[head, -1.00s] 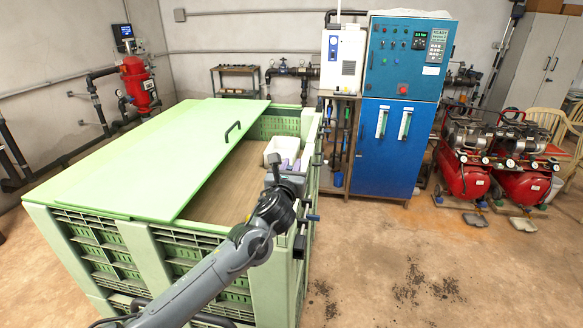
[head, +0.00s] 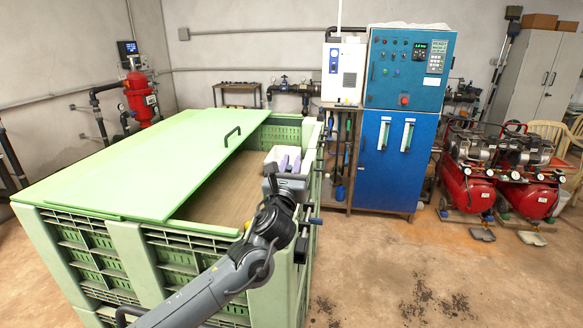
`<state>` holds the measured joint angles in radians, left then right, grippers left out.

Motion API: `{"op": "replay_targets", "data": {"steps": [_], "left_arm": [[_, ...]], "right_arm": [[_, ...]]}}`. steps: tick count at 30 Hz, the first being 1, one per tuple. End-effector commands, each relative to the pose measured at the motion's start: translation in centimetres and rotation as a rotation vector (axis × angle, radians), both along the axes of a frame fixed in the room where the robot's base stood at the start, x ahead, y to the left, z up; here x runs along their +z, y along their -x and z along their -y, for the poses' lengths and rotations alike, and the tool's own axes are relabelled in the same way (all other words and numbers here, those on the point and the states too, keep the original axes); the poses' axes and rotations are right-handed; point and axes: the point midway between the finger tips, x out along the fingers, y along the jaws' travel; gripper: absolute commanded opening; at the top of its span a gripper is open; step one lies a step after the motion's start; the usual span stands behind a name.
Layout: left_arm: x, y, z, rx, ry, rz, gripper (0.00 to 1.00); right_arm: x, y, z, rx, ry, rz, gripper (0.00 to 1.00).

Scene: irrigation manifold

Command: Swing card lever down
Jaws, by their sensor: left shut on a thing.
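My left gripper (head: 285,186) reaches in from the bottom of the head view, at the right side of the green crate. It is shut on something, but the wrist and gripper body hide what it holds. Small dark and blue handle-like parts (head: 313,221) stick out by the crate's right wall, just right of my wrist. I cannot tell which part is the card lever. My right gripper is not in view.
The green crate (head: 66,232) has a green lid (head: 150,165) partly covering it. A white bin (head: 271,157) with purple items stands inside, behind my gripper. A blue control cabinet (head: 386,185) and red compressors (head: 470,188) stand behind.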

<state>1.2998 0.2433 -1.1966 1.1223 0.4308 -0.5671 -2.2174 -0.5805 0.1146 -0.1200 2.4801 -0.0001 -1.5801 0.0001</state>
Motion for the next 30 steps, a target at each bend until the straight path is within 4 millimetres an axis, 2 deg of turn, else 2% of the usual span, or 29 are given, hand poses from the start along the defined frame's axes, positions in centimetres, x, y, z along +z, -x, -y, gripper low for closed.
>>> {"op": "replay_targets", "data": {"steps": [1,5,14,19,23,30], "left_arm": [[0.0,0.0,0.0,0.0,0.0,0.0,0.24],[0.0,0.0,0.0,0.0,0.0,0.0,0.42],[0.0,0.1,0.0,0.0,0.0,0.0,0.42],[-0.3,0.8,-0.1,-0.001,-0.001,0.0,0.42],[-0.6,2.0,-0.2,-0.002,-0.001,0.0,0.42],[-1.6,5.5,-0.6,-0.002,0.0,-0.001,0.42]], "right_arm": [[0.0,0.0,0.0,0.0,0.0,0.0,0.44],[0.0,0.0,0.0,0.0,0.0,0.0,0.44],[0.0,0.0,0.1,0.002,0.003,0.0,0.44],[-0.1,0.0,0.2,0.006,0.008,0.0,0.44],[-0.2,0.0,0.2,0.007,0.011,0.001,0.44],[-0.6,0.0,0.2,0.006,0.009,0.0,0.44]]}}
